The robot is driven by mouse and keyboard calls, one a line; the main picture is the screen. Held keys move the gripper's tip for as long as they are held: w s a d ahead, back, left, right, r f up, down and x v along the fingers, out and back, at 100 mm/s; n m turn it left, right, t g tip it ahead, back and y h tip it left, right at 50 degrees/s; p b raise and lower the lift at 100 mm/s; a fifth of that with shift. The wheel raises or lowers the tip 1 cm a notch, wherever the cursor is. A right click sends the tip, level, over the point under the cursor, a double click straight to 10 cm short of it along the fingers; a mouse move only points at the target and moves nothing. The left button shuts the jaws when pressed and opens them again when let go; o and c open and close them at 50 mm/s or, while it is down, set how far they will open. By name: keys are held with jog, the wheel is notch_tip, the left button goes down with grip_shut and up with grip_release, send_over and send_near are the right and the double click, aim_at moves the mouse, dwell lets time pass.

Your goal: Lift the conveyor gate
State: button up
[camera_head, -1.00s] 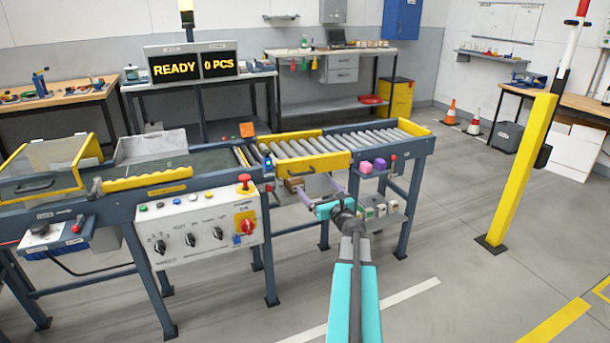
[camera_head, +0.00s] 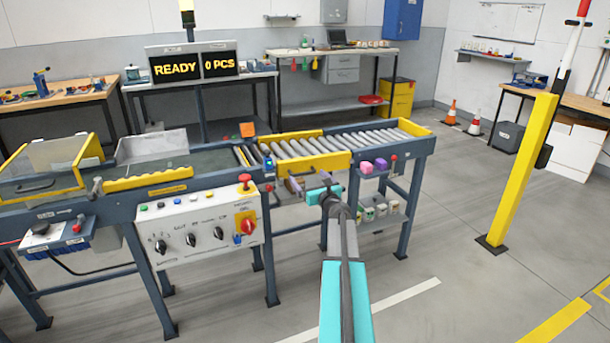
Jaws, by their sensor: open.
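The conveyor gate (camera_head: 322,162) is the yellow-sided roller section in the middle of the conveyor. It lies flat, level with the rollers beside it, and a dark handle shows low on its front panel. My gripper (camera_head: 296,186) is open, just in front of and below this panel, near the handle. The fingers are small in this view and partly blend with the handle and the things behind. I cannot tell whether they touch the handle or stand around it; nothing is seen held.
A control panel (camera_head: 205,230) with knobs and a red button stands left of my gripper. A yellow post (camera_head: 518,175) stands further right. The floor in front is clear.

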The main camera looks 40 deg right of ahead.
aim_at(305, 174)
jog(key=shift+x, duration=2.15)
jog(key=c, duration=1.2)
jog(key=shift+r, duration=0.1)
